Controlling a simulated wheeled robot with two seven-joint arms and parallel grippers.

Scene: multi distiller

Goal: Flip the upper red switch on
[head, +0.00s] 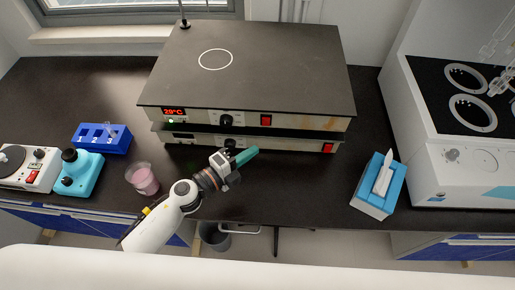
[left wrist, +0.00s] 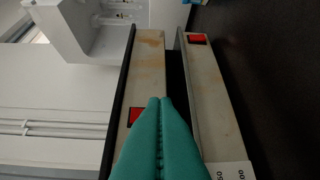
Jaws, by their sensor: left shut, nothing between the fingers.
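Two flat heating units are stacked on the dark bench. The upper unit (head: 190,117) has a lit red display (head: 174,111), a black knob and an upper red switch (head: 265,120) on its front. The lower unit (head: 215,138) has a lower red switch (head: 328,147) at its right end. My left gripper (head: 250,153), with teal fingers, is shut and empty in front of the stack, below and left of the upper switch. In the left wrist view its fingers (left wrist: 158,105) partly hide the upper switch (left wrist: 134,115); the lower switch (left wrist: 197,39) shows farther off. My right gripper is out of view.
A beaker of pink liquid (head: 143,179), a blue rack (head: 101,138), a teal device (head: 80,172) and a white stirrer (head: 27,167) stand at left. A blue tissue box (head: 379,186) and a white machine (head: 468,165) stand at right. Bench before the lower switch is clear.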

